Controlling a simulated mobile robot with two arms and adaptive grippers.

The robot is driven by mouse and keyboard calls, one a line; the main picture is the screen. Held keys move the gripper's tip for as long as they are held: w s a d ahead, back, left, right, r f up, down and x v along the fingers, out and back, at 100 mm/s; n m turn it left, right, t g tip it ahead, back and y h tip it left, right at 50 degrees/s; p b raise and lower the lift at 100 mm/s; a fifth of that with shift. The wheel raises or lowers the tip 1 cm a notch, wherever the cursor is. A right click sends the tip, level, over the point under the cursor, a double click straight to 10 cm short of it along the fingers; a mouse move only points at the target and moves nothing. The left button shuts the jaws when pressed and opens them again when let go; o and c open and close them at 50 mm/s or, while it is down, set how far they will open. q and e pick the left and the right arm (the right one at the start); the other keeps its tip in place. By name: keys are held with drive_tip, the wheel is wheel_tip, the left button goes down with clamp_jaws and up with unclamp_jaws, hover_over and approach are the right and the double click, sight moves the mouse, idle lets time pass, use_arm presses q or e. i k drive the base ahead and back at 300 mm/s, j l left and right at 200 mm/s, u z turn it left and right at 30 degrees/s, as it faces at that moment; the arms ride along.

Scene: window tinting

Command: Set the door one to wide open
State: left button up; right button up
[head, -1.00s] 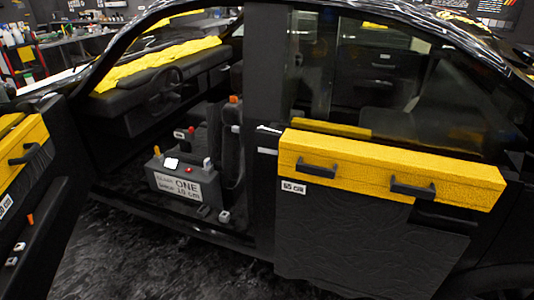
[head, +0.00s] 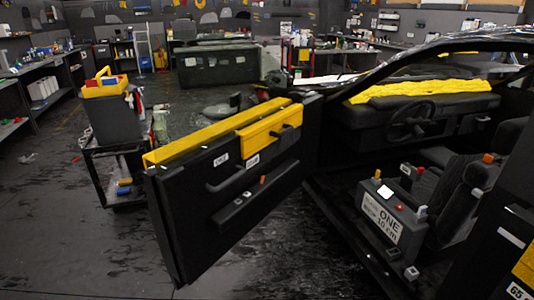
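A black car door (head: 235,200) with a yellow top edge stands swung out from the car at the left of the front opening. Its inner side faces me, with a yellow block and dark handle (head: 270,130), a long dark pull bar (head: 238,178), and small white labels (head: 220,159) too small to read surely. The door stands well apart from the sill, but its exact angle is hard to tell. A grey box (head: 392,215) on the car floor carries a sign with "ONE" and "10 cm". Neither of my grippers is in view.
A dark cart (head: 115,175) with a bin and yellow-handled toolbox (head: 104,84) stands left of the door. A yellow-edged rear door (head: 523,268) shows at the right edge. Floor (head: 100,260) in front of the open door is clear. Benches line the back.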

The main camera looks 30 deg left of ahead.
sight(196, 219)
drive_tip(key=j+z, duration=0.15)
drive_tip(key=j, duration=1.75)
